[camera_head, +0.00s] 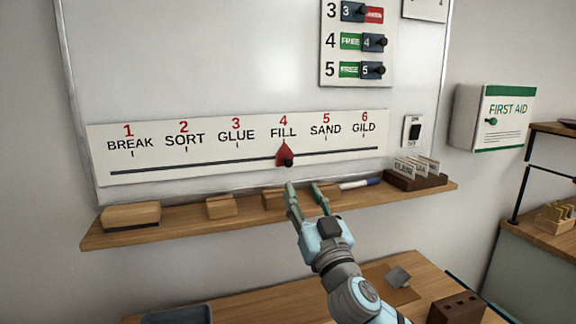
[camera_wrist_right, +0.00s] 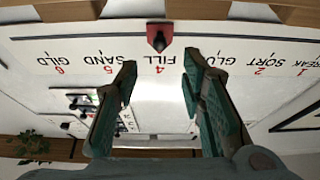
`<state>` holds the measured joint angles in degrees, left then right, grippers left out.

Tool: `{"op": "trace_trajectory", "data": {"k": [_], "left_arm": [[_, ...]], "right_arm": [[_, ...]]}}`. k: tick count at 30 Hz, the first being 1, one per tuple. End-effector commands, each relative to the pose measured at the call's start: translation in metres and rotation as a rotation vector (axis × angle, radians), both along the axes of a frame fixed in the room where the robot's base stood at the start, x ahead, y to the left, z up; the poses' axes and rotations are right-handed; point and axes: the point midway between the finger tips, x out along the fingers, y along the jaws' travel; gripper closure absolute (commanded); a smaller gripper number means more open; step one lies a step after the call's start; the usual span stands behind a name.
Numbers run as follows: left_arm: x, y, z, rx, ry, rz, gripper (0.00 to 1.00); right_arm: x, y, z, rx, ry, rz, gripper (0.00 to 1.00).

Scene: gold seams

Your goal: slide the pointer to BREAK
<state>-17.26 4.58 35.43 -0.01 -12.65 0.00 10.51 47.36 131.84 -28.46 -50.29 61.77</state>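The red pointer (camera_head: 285,154) with a dark knob sits on the slider line under 4 FILL. The white strip (camera_head: 240,176) carries the labels BREAK (camera_head: 130,143), SORT, GLUE, FILL, SAND and GILD from left to right. My right gripper (camera_head: 303,187) is open and empty, just below the pointer and a little to its right, apart from it. In the right wrist view, which is upside down, the pointer (camera_wrist_right: 158,38) shows beyond the gap between the open fingertips (camera_wrist_right: 158,68). My left gripper is not in view.
A wooden ledge (camera_head: 180,222) below the board holds an eraser (camera_head: 131,216), small wooden blocks (camera_head: 221,206), a marker (camera_head: 360,183) and a card holder (camera_head: 415,181). A switch (camera_head: 413,131) is right of the strip. The slider line left of the pointer is clear.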

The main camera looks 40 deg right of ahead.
Motion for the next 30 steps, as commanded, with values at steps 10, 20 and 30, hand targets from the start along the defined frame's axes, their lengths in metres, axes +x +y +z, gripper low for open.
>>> {"op": "trace_trajectory", "data": {"k": [10, 20, 30], "left_arm": [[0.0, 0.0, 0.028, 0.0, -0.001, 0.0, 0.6], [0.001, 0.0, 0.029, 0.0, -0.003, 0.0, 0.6], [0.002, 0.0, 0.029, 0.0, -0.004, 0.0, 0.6]], "right_arm": [[0.074, -0.026, 0.036, 0.003, -0.001, 0.0, 0.63], [0.083, -0.029, 0.038, 0.0, -0.001, 0.002, 0.63], [0.083, -0.029, 0.038, 0.001, 0.0, 0.001, 1.0]]}}
